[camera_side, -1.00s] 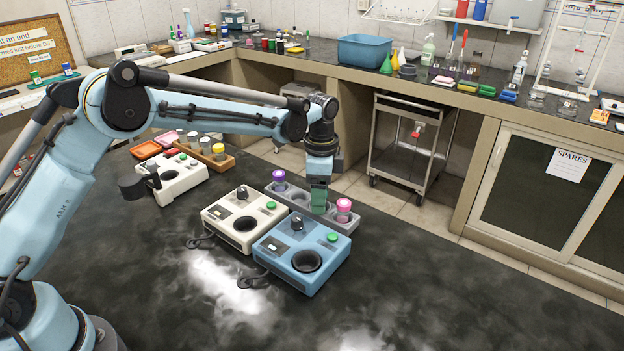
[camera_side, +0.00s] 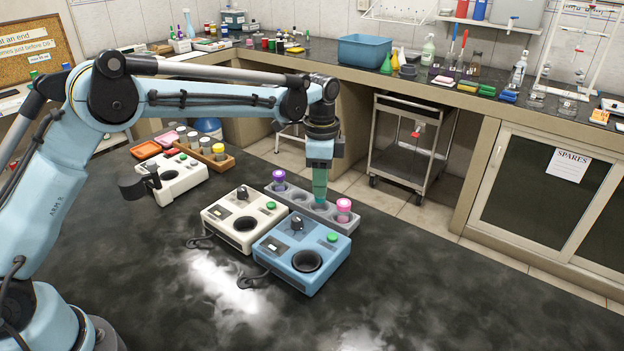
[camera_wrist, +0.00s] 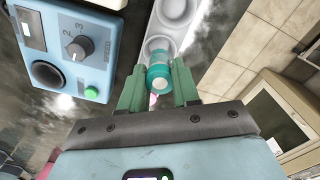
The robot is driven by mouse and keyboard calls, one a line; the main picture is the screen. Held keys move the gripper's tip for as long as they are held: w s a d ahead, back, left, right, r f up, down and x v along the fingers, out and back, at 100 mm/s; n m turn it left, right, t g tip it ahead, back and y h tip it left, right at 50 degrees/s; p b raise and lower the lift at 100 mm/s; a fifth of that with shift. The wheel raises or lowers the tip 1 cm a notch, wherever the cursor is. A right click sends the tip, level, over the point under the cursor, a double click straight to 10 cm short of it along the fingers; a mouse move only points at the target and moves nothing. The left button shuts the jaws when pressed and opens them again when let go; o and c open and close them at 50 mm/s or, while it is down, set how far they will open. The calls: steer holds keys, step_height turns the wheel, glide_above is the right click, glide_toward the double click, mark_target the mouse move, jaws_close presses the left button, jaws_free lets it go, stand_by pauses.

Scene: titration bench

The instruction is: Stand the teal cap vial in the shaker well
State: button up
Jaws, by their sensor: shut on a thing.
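The teal cap vial (camera_wrist: 158,72) is between the two green fingers of my gripper (camera_wrist: 159,88) in the wrist view, cap toward the camera. My gripper is shut on it. In the side view my gripper (camera_side: 319,198) points down over the grey rack (camera_side: 298,200), between a purple cap vial (camera_side: 279,178) and a pink cap vial (camera_side: 344,208). I cannot tell whether the held vial is clear of its hole. A blue device (camera_side: 285,268) and a cream device (camera_side: 217,220) stand in front, each with a round dark well, a knob and a green button.
Another white device (camera_side: 180,185) stands to the left, near a wooden rack (camera_side: 222,162) with several vials. Cables lie beside the cream and blue devices. The black bench top (camera_side: 420,290) is clear at the right and front.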

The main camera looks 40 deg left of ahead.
steer(key=shift+r, duration=2)
steer(key=shift+s+d+f+m, duration=0.5)
steer(key=shift+s+d, duration=0.9)
steer(key=shift+s, duration=1.2)
steer(key=shift+s+d+f+m, duration=0.45)
steer(key=shift+s+d, duration=0.9)
steer(key=shift+s, duration=1.2)
steer(key=shift+s+d+f+m, duration=0.5)
steer(key=shift+s+d, duration=0.9)
steer(key=shift+s, duration=1.2)
steer(key=shift+f, duration=1.6)
steer(key=o, duration=1.3)
